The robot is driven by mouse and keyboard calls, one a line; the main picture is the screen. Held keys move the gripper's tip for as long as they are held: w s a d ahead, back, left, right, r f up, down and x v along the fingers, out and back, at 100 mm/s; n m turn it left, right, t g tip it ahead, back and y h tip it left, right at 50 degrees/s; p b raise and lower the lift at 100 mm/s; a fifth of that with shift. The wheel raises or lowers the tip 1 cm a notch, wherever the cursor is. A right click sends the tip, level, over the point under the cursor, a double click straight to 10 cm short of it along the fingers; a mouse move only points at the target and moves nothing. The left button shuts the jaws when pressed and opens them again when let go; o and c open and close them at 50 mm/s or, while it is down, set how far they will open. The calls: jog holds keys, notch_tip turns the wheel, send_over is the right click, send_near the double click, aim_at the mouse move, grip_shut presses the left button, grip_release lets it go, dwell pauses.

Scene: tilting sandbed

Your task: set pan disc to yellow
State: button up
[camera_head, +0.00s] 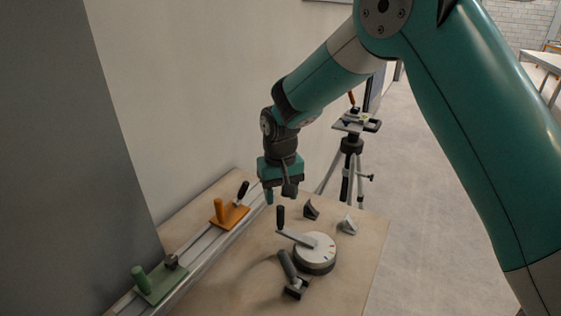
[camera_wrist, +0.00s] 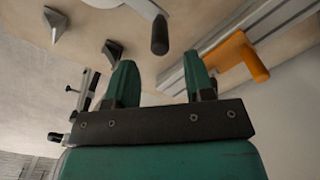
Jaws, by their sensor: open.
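The pan disc (camera_head: 316,262) is a pale round dial with a dark side, on the wooden board in the head view. Small marks sit on its top at the right; a yellow one cannot be made out. A pale crank arm (camera_head: 297,238) reaches from it to the upper left and ends in an upright black knob (camera_head: 281,217). My gripper (camera_head: 279,196) is open and empty, pointing down above and slightly behind the knob. In the wrist view, the knob (camera_wrist: 160,36) shows beyond the gap between my green fingertips (camera_wrist: 162,78), apart from them.
A rail (camera_head: 205,242) on the left carries an orange block (camera_head: 230,217) and a green block (camera_head: 160,284) with upright handles. A tilted grey lever (camera_head: 288,267) stands close in front of the disc. Two small wedges, dark (camera_head: 311,211) and grey (camera_head: 348,225), lie behind it. A tripod (camera_head: 350,147) stands beyond the board.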

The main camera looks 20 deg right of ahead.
notch_tip(320, 180, up, 11)
jog(key=shift+b, duration=0.35)
jog(key=shift+f, duration=0.1)
